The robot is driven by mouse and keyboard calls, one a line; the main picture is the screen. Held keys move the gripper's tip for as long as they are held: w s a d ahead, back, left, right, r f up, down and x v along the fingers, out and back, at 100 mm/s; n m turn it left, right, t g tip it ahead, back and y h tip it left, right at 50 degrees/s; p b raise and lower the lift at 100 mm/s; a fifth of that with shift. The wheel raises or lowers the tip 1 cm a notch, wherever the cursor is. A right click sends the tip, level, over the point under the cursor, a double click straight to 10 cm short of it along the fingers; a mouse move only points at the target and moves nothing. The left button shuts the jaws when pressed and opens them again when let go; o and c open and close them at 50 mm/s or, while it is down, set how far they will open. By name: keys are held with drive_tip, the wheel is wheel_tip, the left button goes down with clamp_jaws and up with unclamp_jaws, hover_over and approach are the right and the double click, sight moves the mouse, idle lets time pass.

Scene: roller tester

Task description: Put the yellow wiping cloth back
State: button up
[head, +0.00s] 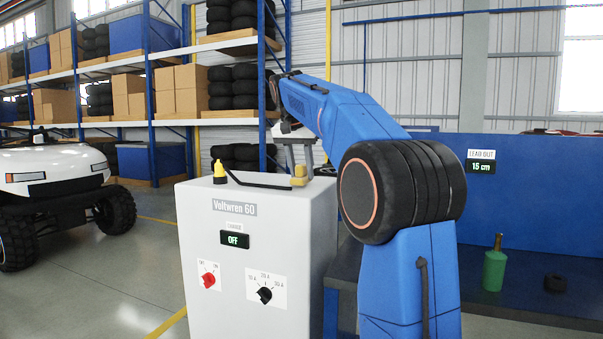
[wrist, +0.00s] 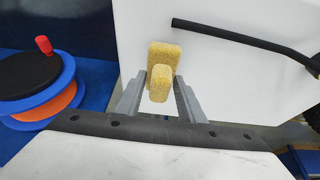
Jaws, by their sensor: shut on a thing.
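The yellow wiping cloth (wrist: 160,80) looks like a folded, rough yellow block with a smaller part in front of a taller one. My gripper (wrist: 160,92) is shut on it, with one grey finger on each side. In the head view the cloth (head: 299,176) shows at the top edge of the white Voltwren 60 cabinet (head: 207,262), below my gripper (head: 300,162). I cannot tell whether the cloth touches the cabinet top.
A black bar (wrist: 228,33) runs over the cabinet top, and a yellow-and-black piece (head: 219,173) stands at its left. A cable reel (wrist: 38,85) with a red knob sits on the blue bench.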

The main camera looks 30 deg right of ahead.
drive_tip(key=shift+f, duration=0.35)
drive_tip(key=o, duration=1)
drive_tip(key=shift+f, duration=0.1)
drive_tip(key=v, duration=1.2)
drive_tip(key=shift+a, duration=0.1)
